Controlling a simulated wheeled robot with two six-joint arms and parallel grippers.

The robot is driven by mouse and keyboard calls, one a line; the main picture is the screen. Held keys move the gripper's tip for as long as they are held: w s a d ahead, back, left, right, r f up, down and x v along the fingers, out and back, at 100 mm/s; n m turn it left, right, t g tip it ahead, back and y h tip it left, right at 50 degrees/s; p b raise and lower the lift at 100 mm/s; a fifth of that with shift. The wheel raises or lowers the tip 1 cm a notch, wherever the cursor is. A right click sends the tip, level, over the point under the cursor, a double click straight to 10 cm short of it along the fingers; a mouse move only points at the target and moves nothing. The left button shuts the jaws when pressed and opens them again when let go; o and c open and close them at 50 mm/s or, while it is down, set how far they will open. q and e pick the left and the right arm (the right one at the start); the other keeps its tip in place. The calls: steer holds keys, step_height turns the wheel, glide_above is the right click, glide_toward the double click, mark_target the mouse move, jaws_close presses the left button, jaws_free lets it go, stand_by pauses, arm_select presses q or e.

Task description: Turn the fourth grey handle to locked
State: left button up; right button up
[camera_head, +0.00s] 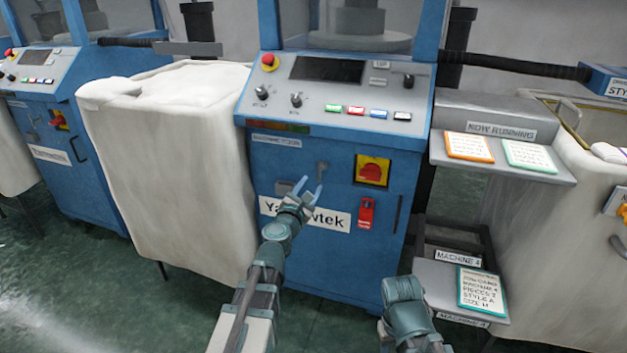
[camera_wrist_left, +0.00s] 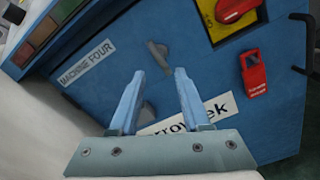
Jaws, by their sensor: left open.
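The grey handle (camera_head: 322,170) is a small lever on the blue front of the machine labelled MACHINE FOUR (camera_wrist_left: 86,62). The handle also shows in the left wrist view (camera_wrist_left: 158,55), tilted, just beyond my fingertips. My left gripper (camera_head: 308,186) is open and empty in front of the panel, fingers pointing at it. In the left wrist view the gripper (camera_wrist_left: 163,72) has its fingertips just below the handle, one to each side of its lower end. Whether they touch the panel I cannot tell. My right arm shows at the lower right, but no fingers show.
A red and yellow rotary switch (camera_head: 371,171) and a red lockout tag (camera_head: 366,213) sit right of the handle. Another grey fitting (camera_wrist_left: 147,112) lies between my fingers. A white fabric-filled bin (camera_head: 170,170) stands left; shelves with cards (camera_head: 468,146) stand right.

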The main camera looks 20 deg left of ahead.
arm_select(q)
steer(key=s, duration=0.4)
steer(key=shift+s+a, duration=0.15)
arm_select(e)
steer(key=shift+s+a, duration=0.15)
steer(key=shift+s, duration=0.25)
